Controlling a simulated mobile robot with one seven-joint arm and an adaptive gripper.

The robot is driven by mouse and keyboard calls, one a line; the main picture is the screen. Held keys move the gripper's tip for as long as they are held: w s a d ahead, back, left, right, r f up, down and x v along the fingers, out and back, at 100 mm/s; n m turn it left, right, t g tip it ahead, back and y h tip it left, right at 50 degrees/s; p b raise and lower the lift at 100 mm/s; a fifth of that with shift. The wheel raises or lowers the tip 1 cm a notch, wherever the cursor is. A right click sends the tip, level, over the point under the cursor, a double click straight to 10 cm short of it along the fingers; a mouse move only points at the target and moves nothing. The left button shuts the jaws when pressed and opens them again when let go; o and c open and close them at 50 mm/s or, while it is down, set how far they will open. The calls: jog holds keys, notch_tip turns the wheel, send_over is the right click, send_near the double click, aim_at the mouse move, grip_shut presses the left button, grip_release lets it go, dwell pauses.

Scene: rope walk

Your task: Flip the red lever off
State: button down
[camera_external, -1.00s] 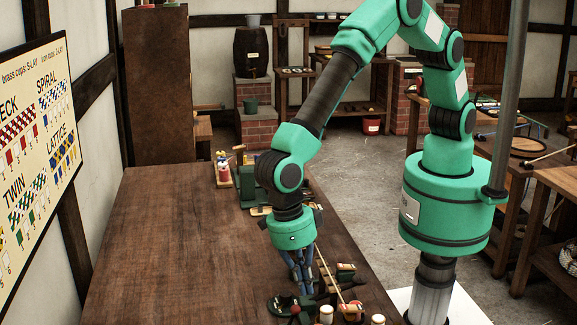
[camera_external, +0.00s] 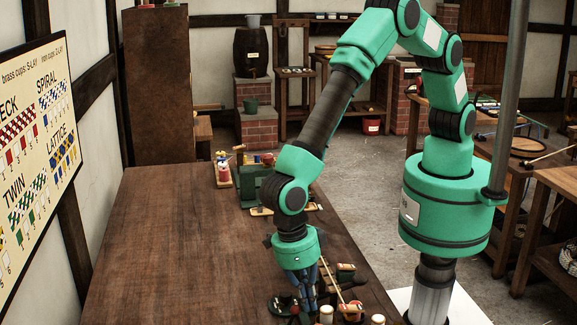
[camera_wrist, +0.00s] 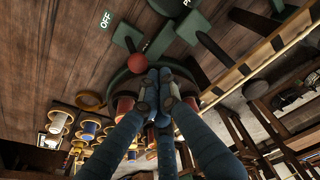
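The red lever's round red knob (camera_wrist: 137,63) shows in the wrist view, at the end of a dark green lever part. A green label reading OFF (camera_wrist: 105,19) lies beyond it to the upper left. My gripper (camera_wrist: 156,80) has its fingertips together just beside the knob; nothing shows between them, and I cannot tell whether they touch the knob. In the external view my gripper (camera_external: 307,305) points down at the near end of the bench, by a small red spot (camera_external: 294,309) that looks like the knob. The fingers partly hide the green base.
Small spools (camera_wrist: 88,130) stand on the bench in the wrist view. More green lever parts (camera_wrist: 192,28) lie close to the right of the knob. A pale rod (camera_external: 328,270) stands beside my gripper. The left of the wooden bench (camera_external: 170,240) is clear.

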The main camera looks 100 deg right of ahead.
jog(key=shift+w+r, duration=0.3)
jog(key=shift+w, duration=0.3)
jog(key=shift+w+r+b, duration=0.1)
jog(key=shift+w+b, duration=0.25)
jog(key=shift+w+r+b, duration=0.2)
jog(key=shift+w+b, duration=0.05)
jog(key=shift+w, duration=0.7)
jog(key=shift+w+r+b, duration=0.15)
jog(key=shift+w+b, duration=0.05)
jog(key=shift+w, duration=0.7)
jog(key=shift+w+d+f, duration=0.1)
jog(key=shift+w+f, duration=0.05)
jog(key=shift+w, duration=0.3)
jog(key=shift+s+f, duration=0.15)
jog(key=shift+s, duration=0.05)
jog(key=w+r+p, duration=0.2)
jog(key=w+r, duration=0.5)
jog(key=w, duration=0.1)
jog(key=shift+d, duration=0.2)
jog(key=shift+r, duration=0.1)
